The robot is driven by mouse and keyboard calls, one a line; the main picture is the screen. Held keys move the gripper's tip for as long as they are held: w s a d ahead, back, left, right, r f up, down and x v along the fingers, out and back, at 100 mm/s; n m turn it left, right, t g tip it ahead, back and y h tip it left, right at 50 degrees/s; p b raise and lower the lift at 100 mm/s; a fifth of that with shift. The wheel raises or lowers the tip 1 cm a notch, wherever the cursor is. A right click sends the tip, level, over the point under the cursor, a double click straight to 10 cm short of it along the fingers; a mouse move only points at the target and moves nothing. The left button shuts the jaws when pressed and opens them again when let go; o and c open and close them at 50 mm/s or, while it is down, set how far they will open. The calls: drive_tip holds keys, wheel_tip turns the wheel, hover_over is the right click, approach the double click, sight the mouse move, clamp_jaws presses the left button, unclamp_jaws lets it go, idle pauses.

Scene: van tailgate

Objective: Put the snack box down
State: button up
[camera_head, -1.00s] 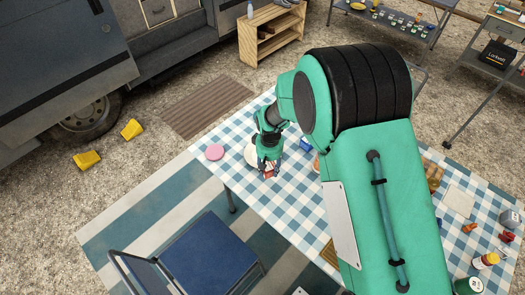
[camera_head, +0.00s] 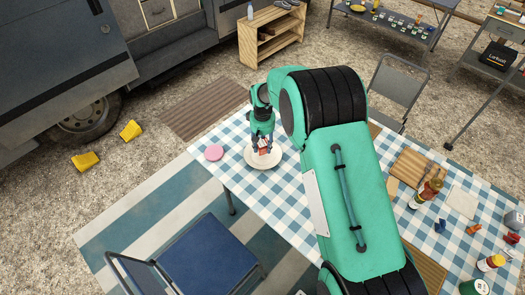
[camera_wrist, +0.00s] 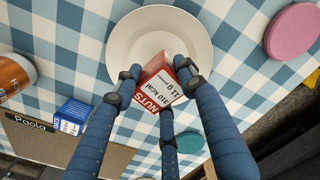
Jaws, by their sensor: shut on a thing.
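My gripper (camera_head: 263,147) is over the far left part of the table. Its dark fingers (camera_wrist: 158,88) are closed around the snack box (camera_wrist: 160,89), a small red and white box with "NUTS" printed on it. The box also shows between the fingers in the head view (camera_head: 264,150). A round cream plate (camera_wrist: 116,57) lies just beyond the box in the wrist view, and the box overlaps its edge there. In the head view the gripper and box are over the plate (camera_head: 262,163). I cannot tell whether the box touches it.
A pink disc (camera_head: 214,153) lies left of the plate on the checked tablecloth. The wrist view shows a blue box (camera_wrist: 72,113), an orange-brown can (camera_wrist: 14,72), a "Paola" name sign (camera_wrist: 31,124) and a teal disc (camera_wrist: 190,142). A blue chair (camera_head: 208,255) stands at the near side.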

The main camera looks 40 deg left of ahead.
sight(262, 150)
idle(0.3)
drive_tip(key=shift+f+b, duration=0.5)
drive_tip(key=shift+f, duration=1.2)
drive_tip(key=shift+f, duration=0.15)
drive_tip(key=o, duration=1.2)
wheel_tip(262, 150, up, 12)
drive_tip(key=p, duration=0.2)
drive_tip(key=shift+p, duration=0.3)
